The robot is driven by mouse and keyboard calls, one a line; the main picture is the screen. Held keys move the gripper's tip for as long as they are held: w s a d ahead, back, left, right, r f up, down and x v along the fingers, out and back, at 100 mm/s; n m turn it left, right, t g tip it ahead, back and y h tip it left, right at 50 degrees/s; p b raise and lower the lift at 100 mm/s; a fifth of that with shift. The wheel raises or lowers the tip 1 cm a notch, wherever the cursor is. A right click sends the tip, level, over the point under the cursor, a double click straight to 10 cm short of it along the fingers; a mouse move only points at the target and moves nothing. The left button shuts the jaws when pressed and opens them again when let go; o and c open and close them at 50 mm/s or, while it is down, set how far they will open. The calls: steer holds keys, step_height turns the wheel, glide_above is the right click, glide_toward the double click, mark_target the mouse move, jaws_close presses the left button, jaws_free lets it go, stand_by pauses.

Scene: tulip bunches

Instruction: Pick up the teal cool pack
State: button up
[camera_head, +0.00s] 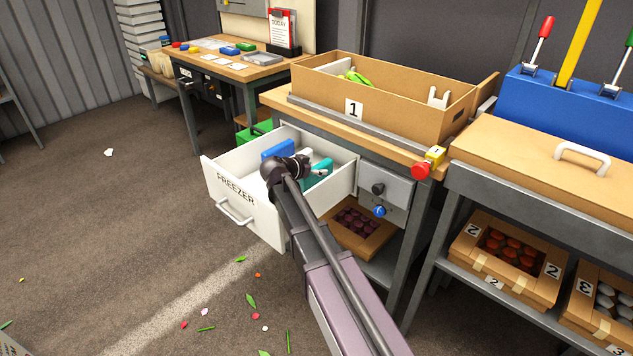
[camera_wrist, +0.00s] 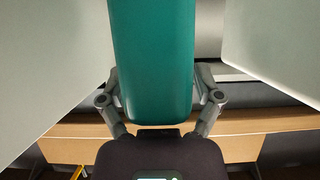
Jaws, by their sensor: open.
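The teal cool pack (camera_head: 319,171) stands in the open white drawer marked FREEZER (camera_head: 234,196), at the drawer's right side. My gripper (camera_head: 272,172) is down inside the drawer; my arm hides its fingers in the head view. In the wrist view the teal pack (camera_wrist: 154,55) fills the middle, with its near end close to my palm. My open fingers (camera_wrist: 158,86) lie one on each side of it. I cannot tell whether they touch it.
A blue pack (camera_head: 278,149) and a white one (camera_head: 303,155) are also in the drawer. Pale surfaces flank the teal pack in the wrist view. A cardboard box marked 1 (camera_head: 354,109) stands on the bench above. Floor at left is mostly clear.

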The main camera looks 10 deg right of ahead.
jaws_close()
steer(key=shift+r, duration=0.15)
stand_by(0.4)
steer(key=shift+r+p, duration=0.6)
steer(key=shift+p, duration=0.1)
steer(key=s+a, duration=0.2)
steer(key=a, duration=0.1)
steer(key=shift+s+f, duration=0.1)
steer(key=shift+s, duration=0.05)
step_height(320, 180, up, 14)
steer(key=p, duration=1.3)
steer(key=shift+f, duration=0.15)
steer(key=shift+a+p, duration=0.1)
steer(key=shift+p, duration=0.2)
